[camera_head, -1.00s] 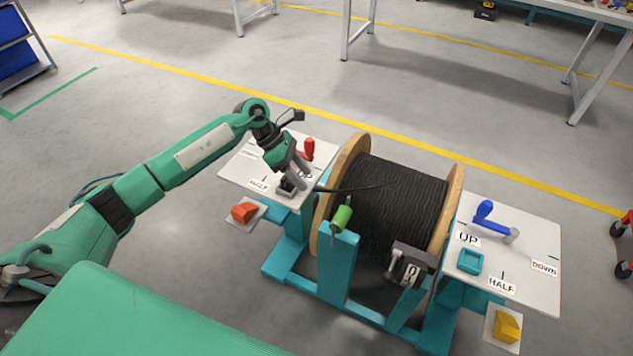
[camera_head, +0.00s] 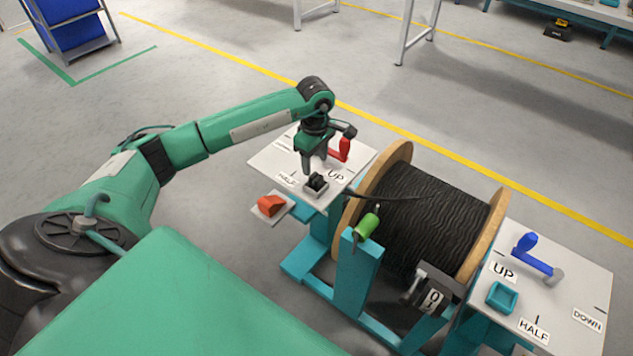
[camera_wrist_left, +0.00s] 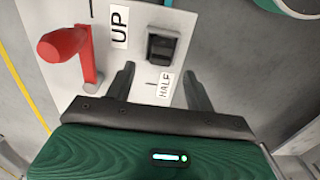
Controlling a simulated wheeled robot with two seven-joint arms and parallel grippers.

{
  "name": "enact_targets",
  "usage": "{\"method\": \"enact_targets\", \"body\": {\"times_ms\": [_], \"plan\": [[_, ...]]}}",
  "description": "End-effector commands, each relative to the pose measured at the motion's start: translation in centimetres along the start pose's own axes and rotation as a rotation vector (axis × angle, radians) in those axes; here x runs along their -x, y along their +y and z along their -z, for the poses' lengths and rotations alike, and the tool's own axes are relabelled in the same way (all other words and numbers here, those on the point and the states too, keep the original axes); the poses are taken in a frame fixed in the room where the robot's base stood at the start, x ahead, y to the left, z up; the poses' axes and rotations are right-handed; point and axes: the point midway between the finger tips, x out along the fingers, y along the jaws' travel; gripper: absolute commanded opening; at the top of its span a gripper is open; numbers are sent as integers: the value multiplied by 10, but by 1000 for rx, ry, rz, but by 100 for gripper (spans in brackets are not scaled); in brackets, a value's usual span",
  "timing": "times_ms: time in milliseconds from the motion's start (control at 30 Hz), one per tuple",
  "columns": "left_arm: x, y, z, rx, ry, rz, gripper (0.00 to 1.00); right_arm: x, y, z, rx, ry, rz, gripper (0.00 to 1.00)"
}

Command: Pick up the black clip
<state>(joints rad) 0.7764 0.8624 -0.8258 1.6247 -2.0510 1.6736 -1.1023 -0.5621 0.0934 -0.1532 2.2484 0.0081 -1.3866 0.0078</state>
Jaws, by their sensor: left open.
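The black clip (camera_head: 317,181) sits in a small light holder on the white panel left of the reel, beside the HALF label. The left wrist view shows it from above as a dark block (camera_wrist_left: 162,46). My left gripper (camera_head: 315,163) is above the panel, just behind the clip in the head view, with its fingers pointing down. In the left wrist view its two fingers (camera_wrist_left: 160,82) are spread and nothing is between them. The clip lies beyond the fingertips there, apart from them. My right gripper is not in view.
A red lever (camera_head: 340,150) stands close to my left gripper. The reel of black cable (camera_head: 425,220) is to the right, its loose end reaching toward the panel. An orange switch (camera_head: 271,205) is in front. A second panel (camera_head: 570,262) carries a blue lever (camera_head: 530,250).

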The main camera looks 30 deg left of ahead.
Motion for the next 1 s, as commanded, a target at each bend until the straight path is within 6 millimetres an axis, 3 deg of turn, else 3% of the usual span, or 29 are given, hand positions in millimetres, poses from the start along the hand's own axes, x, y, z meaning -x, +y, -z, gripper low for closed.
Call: {"method": "enact_targets", "body": {"times_ms": [167,433,667,933,1000], "plan": [[-12,0,-1,1,-1,0,55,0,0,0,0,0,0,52],[-50,-2,-4,2,-1,2,55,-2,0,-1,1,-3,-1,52],[-53,-1,-4,1,0,-1,55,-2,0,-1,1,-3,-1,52],[-53,-1,-4,1,0,-1,6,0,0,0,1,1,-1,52],[-53,-1,-4,1,0,-1,5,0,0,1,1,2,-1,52]]}}
